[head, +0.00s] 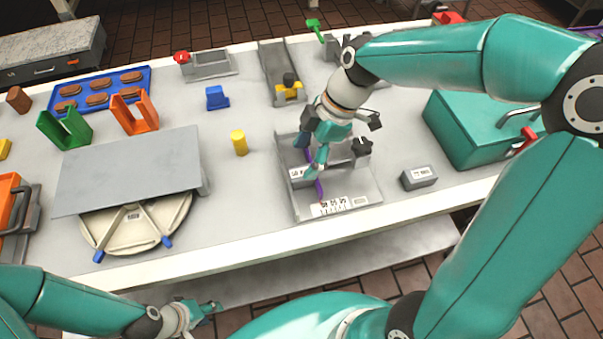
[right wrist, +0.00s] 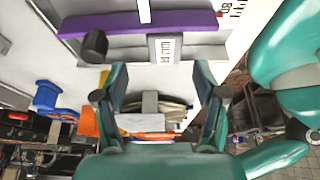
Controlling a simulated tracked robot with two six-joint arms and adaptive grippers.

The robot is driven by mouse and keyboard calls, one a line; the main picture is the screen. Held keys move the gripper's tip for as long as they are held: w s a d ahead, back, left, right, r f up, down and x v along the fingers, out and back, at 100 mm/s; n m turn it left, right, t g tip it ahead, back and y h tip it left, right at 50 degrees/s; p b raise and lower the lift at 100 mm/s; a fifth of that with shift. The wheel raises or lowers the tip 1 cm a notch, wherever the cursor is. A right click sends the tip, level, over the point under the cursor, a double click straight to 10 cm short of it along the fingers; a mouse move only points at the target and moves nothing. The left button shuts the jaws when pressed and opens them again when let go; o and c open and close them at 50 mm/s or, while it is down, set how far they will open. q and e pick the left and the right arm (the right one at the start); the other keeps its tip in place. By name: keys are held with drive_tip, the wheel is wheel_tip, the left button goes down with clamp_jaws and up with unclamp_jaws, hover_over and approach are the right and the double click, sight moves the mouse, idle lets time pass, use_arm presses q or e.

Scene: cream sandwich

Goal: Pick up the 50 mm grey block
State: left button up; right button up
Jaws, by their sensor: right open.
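A small grey block (head: 298,172) with a white label that seems to start with 50 sits at the left side of a grey measuring fixture (head: 357,198). A labelled grey block (right wrist: 165,48) also shows in the right wrist view, beyond my open fingertips and beside a purple bar. My right gripper (head: 318,158) is over the fixture, its fingers close to the block and partly hiding the fixture. It also shows in the right wrist view (right wrist: 160,72), apart from the block. My left gripper (head: 208,307) hangs below the table's front edge; its jaws are too small to read.
Another labelled grey block (head: 419,179) lies right of the fixture. A black knob (head: 362,147) stands on the fixture's right side. A yellow cylinder (head: 239,142) stands to the left. A teal box (head: 470,135) is at the right. Bare tabletop lies around the yellow cylinder.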

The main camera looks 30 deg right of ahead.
sight(300, 173)
drive_tip(key=x, duration=0.3)
drive_tip(key=s+x, duration=0.1)
drive_tip(key=shift+w+f+p, duration=0.1)
drive_tip(key=shift+f+p, duration=0.2)
drive_tip(key=shift+p, duration=0.05)
drive_tip(key=shift+w+a+f, duration=0.1)
drive_tip(key=shift+a+f, duration=0.1)
drive_tip(key=shift+f, duration=0.3)
clamp_jaws()
drive_tip(key=shift+r, duration=0.1)
drive_tip(key=shift+r, duration=0.1)
